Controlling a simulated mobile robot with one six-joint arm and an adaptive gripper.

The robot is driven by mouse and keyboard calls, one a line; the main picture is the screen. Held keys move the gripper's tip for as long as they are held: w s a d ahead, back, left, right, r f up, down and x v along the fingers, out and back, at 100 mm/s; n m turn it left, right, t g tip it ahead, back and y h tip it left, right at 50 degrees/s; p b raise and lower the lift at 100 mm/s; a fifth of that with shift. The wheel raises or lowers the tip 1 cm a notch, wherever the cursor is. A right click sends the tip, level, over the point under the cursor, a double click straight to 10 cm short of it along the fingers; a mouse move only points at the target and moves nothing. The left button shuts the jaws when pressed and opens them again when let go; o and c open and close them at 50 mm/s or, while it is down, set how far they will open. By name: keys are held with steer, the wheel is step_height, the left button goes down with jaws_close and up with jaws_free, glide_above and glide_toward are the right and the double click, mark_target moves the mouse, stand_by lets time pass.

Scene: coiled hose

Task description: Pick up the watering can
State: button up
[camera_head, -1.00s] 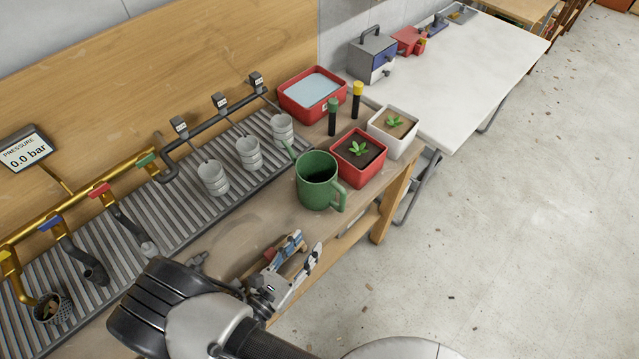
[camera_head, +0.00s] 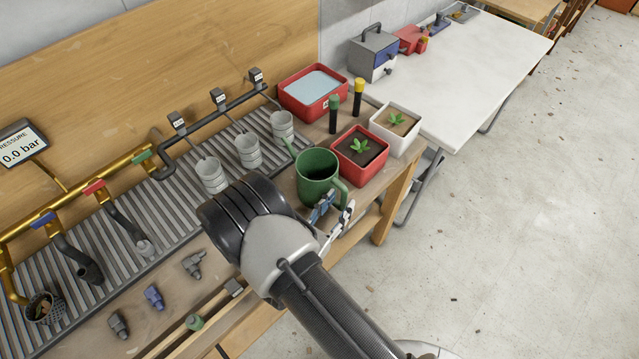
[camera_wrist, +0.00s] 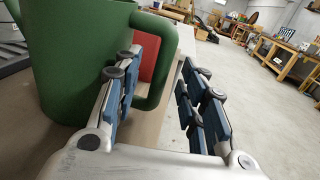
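The green watering can (camera_head: 316,172) stands upright on the wooden workbench, with its spout to the left and its handle to the right. It also fills the left of the wrist view (camera_wrist: 75,62). My gripper (camera_head: 334,204) is close at the can's near right side, beside the handle. In the wrist view my gripper (camera_wrist: 158,82) is open, with the handle at the left finger and partly behind it. Whether the left finger touches the handle I cannot tell.
A red planter (camera_head: 359,154) stands just behind the can, with a white planter (camera_head: 395,128) beyond it. A red basin (camera_head: 313,92) and two capped bottles stand farther back. Grey fittings and a hammer lie along the bench front. Open floor is to the right.

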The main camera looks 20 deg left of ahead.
steer(key=shift+w+d+f, duration=0.1)
steer(key=shift+w+d, duration=0.1)
steer(key=shift+w, duration=0.55)
steer(key=shift+w+d+f, duration=0.1)
steer(key=shift+w+d, duration=0.05)
steer(key=shift+w, duration=0.55)
steer(key=shift+r, duration=0.1)
steer(key=shift+c, duration=0.4)
jaws_close()
